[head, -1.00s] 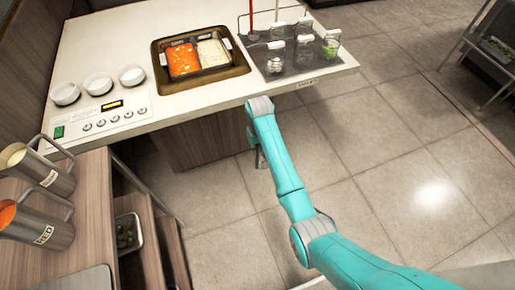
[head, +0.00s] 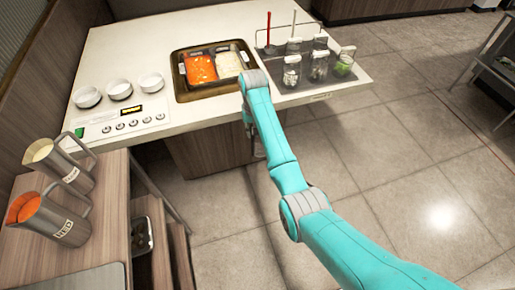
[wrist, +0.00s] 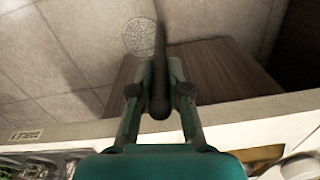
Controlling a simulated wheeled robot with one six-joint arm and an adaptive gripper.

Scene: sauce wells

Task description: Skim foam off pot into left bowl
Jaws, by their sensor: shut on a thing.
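The pot (head: 207,87) sits sunk in the counter, split into a red-orange left half (head: 201,69) and a pale, whitish right half (head: 229,64). I cannot make out foam apart from the pale surface. The left bowl (head: 87,97) is the leftmost of three white bowls left of the pot, and looks empty. My gripper (wrist: 159,98) is shut on a dark handle (wrist: 158,65) in the wrist view. A round mesh skimmer head (wrist: 139,37) shows beyond it, over the floor. In the head view my arm mostly hides the gripper, near the counter's front edge.
The middle bowl (head: 119,90) and right bowl (head: 151,82) stand beside the left one, above a control panel (head: 127,124). A rack with jars (head: 292,72) and a red-handled utensil (head: 268,28) is right of the pot. Metal jugs (head: 50,220) stand front left.

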